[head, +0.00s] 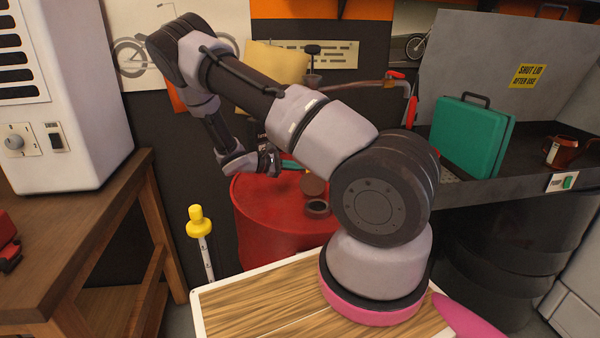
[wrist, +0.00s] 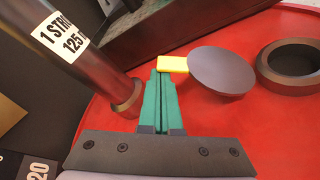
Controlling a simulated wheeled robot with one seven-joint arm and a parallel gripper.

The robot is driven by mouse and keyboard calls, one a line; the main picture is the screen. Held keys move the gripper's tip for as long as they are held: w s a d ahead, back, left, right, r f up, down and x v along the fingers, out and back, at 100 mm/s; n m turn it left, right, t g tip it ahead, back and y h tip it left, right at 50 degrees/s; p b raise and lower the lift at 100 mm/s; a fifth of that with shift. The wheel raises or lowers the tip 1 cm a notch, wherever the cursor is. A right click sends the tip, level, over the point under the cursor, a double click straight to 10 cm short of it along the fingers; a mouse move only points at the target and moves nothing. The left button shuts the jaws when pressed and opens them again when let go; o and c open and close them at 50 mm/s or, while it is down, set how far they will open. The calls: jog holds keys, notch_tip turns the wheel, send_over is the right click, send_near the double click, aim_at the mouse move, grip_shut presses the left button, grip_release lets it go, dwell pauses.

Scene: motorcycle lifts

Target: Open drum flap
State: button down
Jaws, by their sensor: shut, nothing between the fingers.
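The red drum (head: 262,222) stands behind my arm's base. The drum flap (head: 313,186) is a round brownish disc; it shows as a grey disc in the wrist view (wrist: 222,71) with a yellow tab (wrist: 173,64) at its left. It is swung clear of the round dark-rimmed opening (head: 317,208), whose hole shows uncovered in the wrist view (wrist: 291,66). My gripper (head: 291,165) is shut and empty, its teal fingers together. In the wrist view its fingertips (wrist: 163,74) are right at the yellow tab; I cannot tell whether they touch.
A dark pipe with a label (wrist: 95,55) stands on the drum close left of my fingers. A yellow-topped dipstick (head: 197,222) stands left of the drum. A wooden bench (head: 85,225) is at left; a grey tray with a green case (head: 472,138) is at right.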

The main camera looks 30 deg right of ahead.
jog(key=shift+s+r, duration=0.2)
jog(key=shift+r, duration=0.15)
jog(key=shift+s+a+r, duration=0.15)
jog(key=shift+s+r, duration=0.2)
jog(key=shift+r, duration=0.15)
